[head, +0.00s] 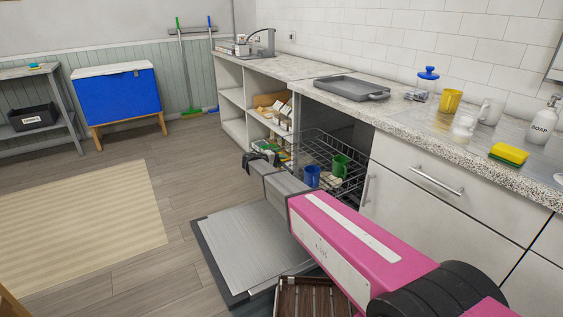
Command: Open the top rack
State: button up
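The dishwasher's door (245,250) is folded down flat under the counter. A grey wire rack (325,143) shows at the upper part of the dishwasher opening, holding a blue mug (312,176) and a green mug (340,165). How far the rack sits out of the cavity is hard to judge, and my arm hides its lower front. My gripper (261,160) is at the end of my pink and grey arm, left of the rack in the picture. Its dark fingers are small, and contact with the rack cannot be told.
Open shelves with boxes (272,112) stand left of the dishwasher. A brown slatted item (310,298) is low in front.

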jog(key=v, duration=1)
jog(key=shift+s+a, duration=0.2)
jog(key=shift+a, duration=0.15)
jog(key=shift+r, duration=0.1)
